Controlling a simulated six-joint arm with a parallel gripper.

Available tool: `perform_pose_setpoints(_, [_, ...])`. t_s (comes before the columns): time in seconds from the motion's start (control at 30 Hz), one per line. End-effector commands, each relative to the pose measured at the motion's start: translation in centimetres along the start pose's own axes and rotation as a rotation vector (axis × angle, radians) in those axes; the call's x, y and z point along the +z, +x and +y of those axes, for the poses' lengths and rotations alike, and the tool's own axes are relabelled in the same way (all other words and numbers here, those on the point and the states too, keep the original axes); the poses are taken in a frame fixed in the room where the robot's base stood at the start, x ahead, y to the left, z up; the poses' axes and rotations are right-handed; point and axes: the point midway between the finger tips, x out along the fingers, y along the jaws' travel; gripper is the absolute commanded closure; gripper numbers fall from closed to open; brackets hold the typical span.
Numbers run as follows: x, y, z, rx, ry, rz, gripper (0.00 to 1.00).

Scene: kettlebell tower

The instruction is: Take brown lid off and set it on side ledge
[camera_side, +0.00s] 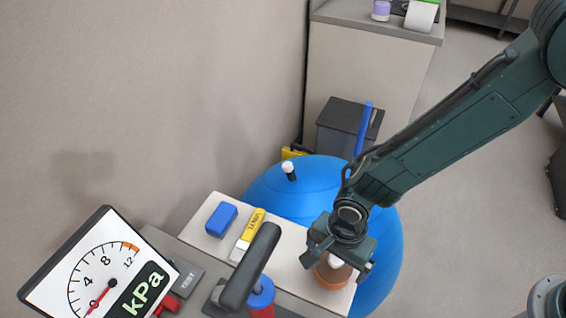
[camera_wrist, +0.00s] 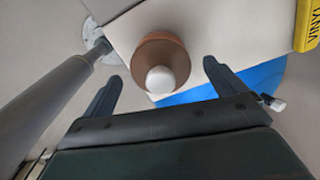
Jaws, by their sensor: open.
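The brown lid (camera_side: 331,279) is a round orange-brown piece at the right end of a pale ledge (camera_side: 290,245), partly hidden under my gripper in the side view. In the wrist view the brown lid (camera_wrist: 165,48) shows a white round knob (camera_wrist: 160,80) on top. My gripper (camera_side: 338,264) is open just above it, pointing down. In the wrist view the fingers of my gripper (camera_wrist: 162,72) stand apart on either side of the knob, with gaps on both sides. Nothing is held. I cannot tell what is under the lid.
A blue block (camera_side: 221,219) and a yellow-and-white labelled piece (camera_side: 249,235) lie on the ledge. A pump with a dark handle (camera_side: 250,265) and a kPa gauge (camera_side: 100,275) stand in front. A large blue ball (camera_side: 275,190) is behind. The ledge's middle is clear.

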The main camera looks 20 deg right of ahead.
Motion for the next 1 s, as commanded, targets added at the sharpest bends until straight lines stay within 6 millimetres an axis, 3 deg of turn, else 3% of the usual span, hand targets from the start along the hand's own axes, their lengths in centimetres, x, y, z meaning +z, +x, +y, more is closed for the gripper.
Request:
perform_pose_setpoints(0.6, [0.0, 0.49, -0.02, -0.001, 0.0, 0.0, 0.04])
perform_pose_setpoints(0.9, [0.0, 0.48, -0.02, -0.001, 0.0, 0.0, 0.61])
perform_pose_setpoints(1.0, [0.0, 0.48, -0.02, -0.001, 0.0, 0.0, 0.62])
